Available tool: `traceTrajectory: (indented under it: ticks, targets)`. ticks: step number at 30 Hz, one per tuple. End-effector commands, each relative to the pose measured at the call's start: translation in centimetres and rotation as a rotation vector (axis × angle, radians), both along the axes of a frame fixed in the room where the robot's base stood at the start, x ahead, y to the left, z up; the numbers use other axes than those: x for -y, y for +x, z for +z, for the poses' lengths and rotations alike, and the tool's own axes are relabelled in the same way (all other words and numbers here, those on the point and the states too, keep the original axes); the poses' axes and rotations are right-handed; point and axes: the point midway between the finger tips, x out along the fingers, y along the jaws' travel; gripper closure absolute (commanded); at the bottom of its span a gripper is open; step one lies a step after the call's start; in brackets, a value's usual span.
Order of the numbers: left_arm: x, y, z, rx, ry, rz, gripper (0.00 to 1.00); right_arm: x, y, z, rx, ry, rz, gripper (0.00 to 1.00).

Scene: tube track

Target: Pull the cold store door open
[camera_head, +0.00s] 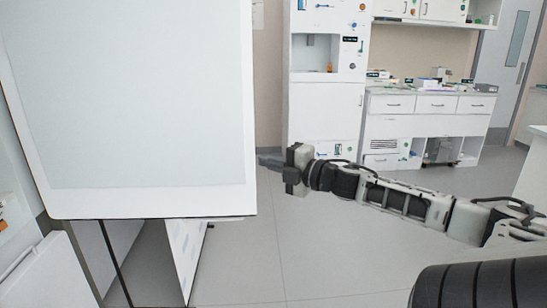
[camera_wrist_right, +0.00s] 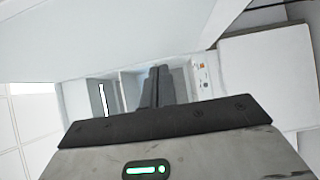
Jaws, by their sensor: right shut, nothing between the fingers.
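The cold store door (camera_head: 140,90), a large white panel with a pale grey inset, fills the left of the head view. It appears to stand swung out from the white cabinet body at the far left. My right gripper (camera_head: 266,161) comes in from the right. Its shut, empty fingers point left at the door's right edge, and the tips reach close to that edge; I cannot tell whether they touch it. In the right wrist view the dark fingers (camera_wrist_right: 161,86) lie together, with white surfaces around them. No door handle is visible. My left gripper is not in view.
Below the door is a lower white panel (camera_head: 187,250) at an angle. A tall white unit (camera_head: 327,110) and a counter with drawers (camera_head: 428,104) stand at the back. Grey floor (camera_head: 330,245) is clear in the middle. A white table edge (camera_head: 534,165) is at the right.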

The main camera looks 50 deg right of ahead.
Motion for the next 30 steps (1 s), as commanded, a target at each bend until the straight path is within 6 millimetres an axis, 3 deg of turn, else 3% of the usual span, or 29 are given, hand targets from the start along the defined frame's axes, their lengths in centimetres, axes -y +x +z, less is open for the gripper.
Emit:
traceTrajectory:
  ticks: [2, 5, 8, 10, 13, 15, 18, 21, 24, 27, 30]
  targets:
    - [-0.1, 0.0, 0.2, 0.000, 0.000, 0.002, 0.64, 0.3, -0.5, 0.0, -0.002, 0.001, -0.002, 1.00]
    - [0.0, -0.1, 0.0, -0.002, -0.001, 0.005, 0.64, 0.4, -1.3, -1.9, -0.027, 0.040, -0.024, 1.00]
    - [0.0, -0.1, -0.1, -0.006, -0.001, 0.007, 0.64, 0.0, -3.3, -7.5, -0.107, 0.173, -0.094, 1.00]
    - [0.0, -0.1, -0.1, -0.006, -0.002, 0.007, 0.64, -1.6, -5.5, -13.4, -0.194, 0.324, -0.166, 1.00]
    - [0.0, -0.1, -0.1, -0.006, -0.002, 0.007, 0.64, -7.0, -9.5, -22.2, -0.348, 0.588, -0.276, 1.00]
    - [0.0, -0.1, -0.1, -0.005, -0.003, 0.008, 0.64, -12.3, -12.1, -27.0, -0.456, 0.776, -0.341, 1.00]
    - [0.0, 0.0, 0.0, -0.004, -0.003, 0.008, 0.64, -20.7, -15.0, -31.1, -0.595, 1.018, -0.402, 1.00]
    - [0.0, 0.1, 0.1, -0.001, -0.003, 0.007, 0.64, -28.1, -16.8, -32.5, -0.703, 1.208, -0.429, 1.00]
    - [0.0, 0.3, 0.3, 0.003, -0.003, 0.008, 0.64, -33.2, -17.7, -32.7, -0.768, 1.335, -0.426, 1.00]
    - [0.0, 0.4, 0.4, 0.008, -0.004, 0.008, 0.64, -35.7, -18.1, -32.5, -0.795, 1.401, -0.417, 1.00]
    - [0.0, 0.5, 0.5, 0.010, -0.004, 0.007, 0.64, -36.3, -18.2, -32.4, -0.803, 1.417, -0.414, 1.00]
